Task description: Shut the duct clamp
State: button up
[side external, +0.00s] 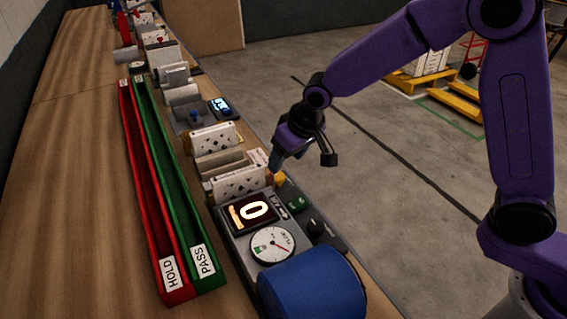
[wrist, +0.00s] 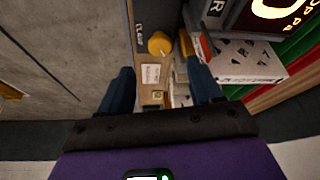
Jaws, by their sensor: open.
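A yellow knob (side external: 280,179), which also shows in the wrist view (wrist: 159,44), sits on the edge of the grey test unit (side external: 235,245). Lettering beside it in the wrist view (wrist: 140,36) appears to read CLAMP. My gripper (side external: 276,163) is just above and beside the knob in the side view, fingers pointing down. In the wrist view its two blue fingers stand apart with nothing between them (wrist: 160,90), and the knob lies ahead of the gap. I cannot tell whether the fingers touch the knob, nor how the clamp is set.
The unit carries a lit display (side external: 250,211), a round dial (side external: 273,245), a black knob (side external: 316,228) and a large blue cylinder (side external: 313,288). White boxed filters (side external: 240,183) stand behind it. Red HOLD (side external: 174,285) and green PASS (side external: 208,278) channels run along the left.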

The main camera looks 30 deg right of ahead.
jog(key=shift+s+d+r, duration=0.15)
jog(key=shift+s+r, duration=0.05)
jog(key=shift+r, duration=0.25)
jog(key=shift+d, duration=0.1)
jog(key=n+g+y, duration=0.3)
jog(key=n, duration=0.9)
send_near(278, 175)
jog(key=x, duration=0.8)
jog(key=shift+f, duration=0.2)
jog(key=c, duration=1)
